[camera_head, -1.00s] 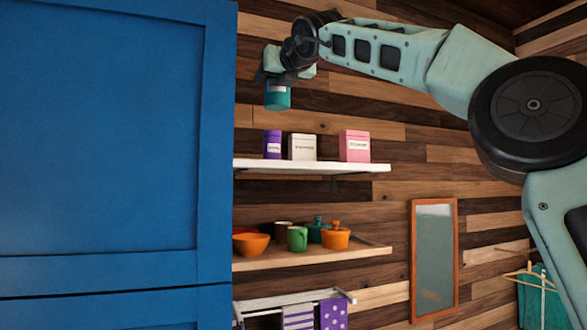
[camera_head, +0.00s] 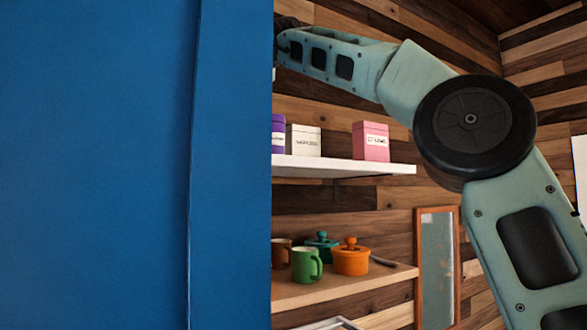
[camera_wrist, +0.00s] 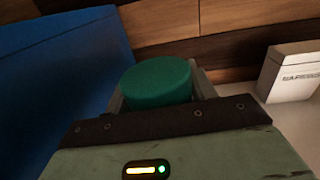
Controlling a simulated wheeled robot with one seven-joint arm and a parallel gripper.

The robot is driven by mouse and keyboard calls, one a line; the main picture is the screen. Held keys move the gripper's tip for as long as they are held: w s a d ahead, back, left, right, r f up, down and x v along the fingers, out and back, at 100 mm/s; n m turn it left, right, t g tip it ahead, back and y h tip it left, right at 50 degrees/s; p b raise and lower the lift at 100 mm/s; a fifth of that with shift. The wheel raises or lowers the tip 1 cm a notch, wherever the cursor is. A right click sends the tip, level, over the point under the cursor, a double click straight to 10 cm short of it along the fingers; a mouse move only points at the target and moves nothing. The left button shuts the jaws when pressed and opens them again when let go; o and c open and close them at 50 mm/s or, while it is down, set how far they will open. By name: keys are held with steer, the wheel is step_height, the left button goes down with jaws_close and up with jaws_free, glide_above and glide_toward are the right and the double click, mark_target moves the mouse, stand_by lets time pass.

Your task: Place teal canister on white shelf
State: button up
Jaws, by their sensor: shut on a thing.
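The teal canister (camera_wrist: 157,82) is between the jaws of my gripper (camera_wrist: 158,95) in the wrist view; its round top shows and its lower part is hidden. My gripper is shut on it. In the head view the gripper and canister are hidden behind the blue cabinet. The white shelf (camera_head: 345,167) is on the wood wall, right of the cabinet, below my forearm. On it stand a purple canister (camera_head: 278,133), partly cut off, a white canister (camera_head: 303,141) and a pink canister (camera_head: 370,141). The white canister also shows at the right of the wrist view (camera_wrist: 290,72).
The blue cabinet (camera_head: 110,170) fills the left of the head view and is close to the gripper in the wrist view. A lower wooden shelf (camera_head: 345,287) holds mugs and pots. Bare shelf shows between the white and pink canisters and right of the pink one.

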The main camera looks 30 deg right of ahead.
steer(key=shift+w+f, duration=0.1)
steer(key=shift+w, duration=0.3)
step_height(320, 180, down, 10)
steer(key=shift+r+b, duration=0.15)
steer(key=shift+b, duration=0.7)
steer(key=o, duration=1.1)
steer(key=s+b, duration=0.1)
steer(key=s, duration=1.1)
steer(key=shift+d+b, duration=0.4)
steer(key=shift+d, duration=0.05)
